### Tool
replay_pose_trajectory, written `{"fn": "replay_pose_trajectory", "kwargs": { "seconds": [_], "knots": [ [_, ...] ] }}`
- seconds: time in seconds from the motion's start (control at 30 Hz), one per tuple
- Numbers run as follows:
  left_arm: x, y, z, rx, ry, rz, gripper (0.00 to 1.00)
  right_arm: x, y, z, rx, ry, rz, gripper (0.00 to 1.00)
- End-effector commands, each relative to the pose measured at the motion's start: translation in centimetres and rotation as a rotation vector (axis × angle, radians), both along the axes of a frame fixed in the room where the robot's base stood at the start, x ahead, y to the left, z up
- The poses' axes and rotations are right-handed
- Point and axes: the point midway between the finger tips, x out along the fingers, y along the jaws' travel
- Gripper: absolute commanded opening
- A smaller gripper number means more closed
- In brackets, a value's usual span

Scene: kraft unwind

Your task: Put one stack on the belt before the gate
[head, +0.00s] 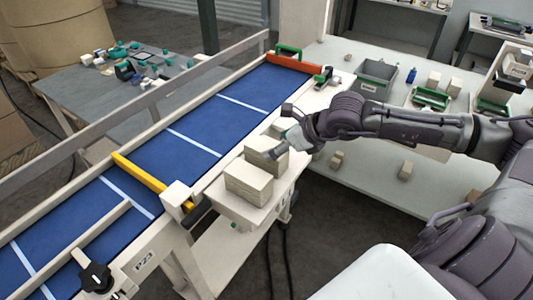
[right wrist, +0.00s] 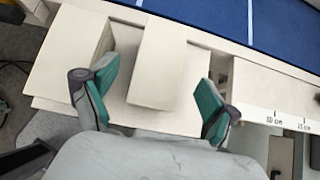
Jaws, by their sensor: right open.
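Pale block-like stacks stand on a cream side shelf (head: 228,207) beside the blue belt (head: 191,139). The front stack (head: 249,184) is nearest the yellow bar (head: 139,171) that crosses the belt. A middle stack (head: 262,149) stands behind it, partly hidden by my right gripper (head: 284,147). In the right wrist view, my right gripper (right wrist: 158,88) is open, with teal fingertips on either side of the middle stack (right wrist: 157,62). Another stack (right wrist: 75,52) is left of the fingers. My left gripper is out of view.
An orange-red bar (head: 293,63) crosses the belt's far end. A rail (head: 160,93) runs along its far side. The belt between both bars is clear. A bench on the right holds a grey bin (head: 376,78), green-handled trays (head: 431,98) and small blocks.

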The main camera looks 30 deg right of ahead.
Motion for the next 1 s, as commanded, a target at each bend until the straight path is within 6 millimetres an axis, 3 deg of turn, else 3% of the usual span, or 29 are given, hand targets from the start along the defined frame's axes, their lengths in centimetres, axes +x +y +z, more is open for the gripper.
{"fn": "replay_pose_trajectory", "kwargs": {
  "seconds": [0.2, 0.4, 0.63, 1.0],
  "knots": [
    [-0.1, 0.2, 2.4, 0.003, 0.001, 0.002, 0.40, 1.8, 1.0, -1.3, 0.006, 0.001, -0.001, 0.88],
    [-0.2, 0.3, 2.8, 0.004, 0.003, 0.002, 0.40, 2.9, 1.3, -2.8, 0.003, 0.001, 0.000, 0.88],
    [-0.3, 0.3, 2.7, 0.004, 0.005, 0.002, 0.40, 2.9, 1.3, -3.0, 0.000, 0.001, 0.001, 0.88],
    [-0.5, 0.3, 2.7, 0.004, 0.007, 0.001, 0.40, 2.9, 1.3, -2.9, 0.001, 0.001, 0.000, 0.26]
  ]
}}
